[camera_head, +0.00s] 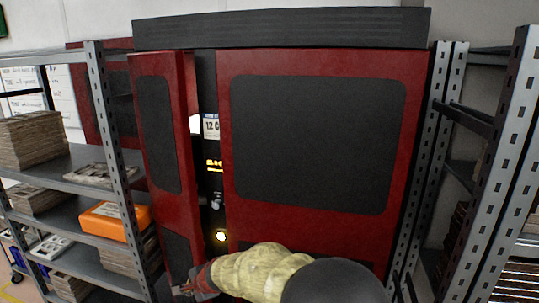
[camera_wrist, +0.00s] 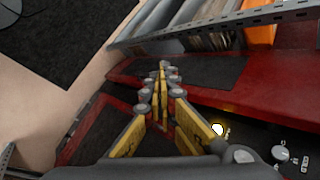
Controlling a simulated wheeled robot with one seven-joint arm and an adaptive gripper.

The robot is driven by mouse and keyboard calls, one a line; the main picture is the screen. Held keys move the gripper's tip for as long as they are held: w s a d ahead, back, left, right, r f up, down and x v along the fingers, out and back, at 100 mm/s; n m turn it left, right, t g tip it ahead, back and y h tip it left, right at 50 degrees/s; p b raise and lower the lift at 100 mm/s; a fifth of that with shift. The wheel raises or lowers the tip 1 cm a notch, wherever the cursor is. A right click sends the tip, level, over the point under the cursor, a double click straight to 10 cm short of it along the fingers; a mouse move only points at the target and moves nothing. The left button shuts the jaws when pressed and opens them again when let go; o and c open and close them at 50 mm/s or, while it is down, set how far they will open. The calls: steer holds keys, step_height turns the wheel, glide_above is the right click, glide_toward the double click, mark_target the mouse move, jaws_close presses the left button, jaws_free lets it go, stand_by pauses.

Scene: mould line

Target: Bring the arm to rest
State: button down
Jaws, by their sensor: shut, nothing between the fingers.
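My gripper (camera_head: 184,288) is low in the head view, left of centre, in front of the lower part of a red machine (camera_head: 300,62) with dark panels. My arm comes in from the bottom edge, in a pale yellow sleeve. In the wrist view the yellow and grey fingers of my gripper (camera_wrist: 163,68) meet at the tips, shut and empty. A red door face with a dark panel lies behind them. Whether the fingertips touch the machine I cannot tell.
A control strip with a lit yellow button (camera_head: 221,237) runs between the machine's red panels. A grey shelf rack (camera_head: 112,130) with stacked paper-like sheets and an orange box (camera_head: 108,218) stands at left. A metal upright (camera_head: 508,150) stands close at right.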

steer(key=s+d+n+h+b, duration=0.2)
steer(key=s+d+b, duration=0.3)
steer(key=s+d, duration=0.6)
steer(key=s+d+n+h+b, duration=0.2)
steer(key=s+d+n+b, duration=0.3)
steer(key=s+d, duration=0.6)
steer(key=s+d+f+n+h+b, duration=0.1)
steer(key=s+d+n+b, duration=0.3)
steer(key=s+d, duration=0.8)
steer(key=d+h+b, duration=0.1)
steer(key=d+b, duration=0.1)
steer(key=d, duration=0.8)
steer(key=shift+d+h, duration=0.25)
steer(key=shift+h, duration=0.05)
steer(key=shift+f, duration=0.1)
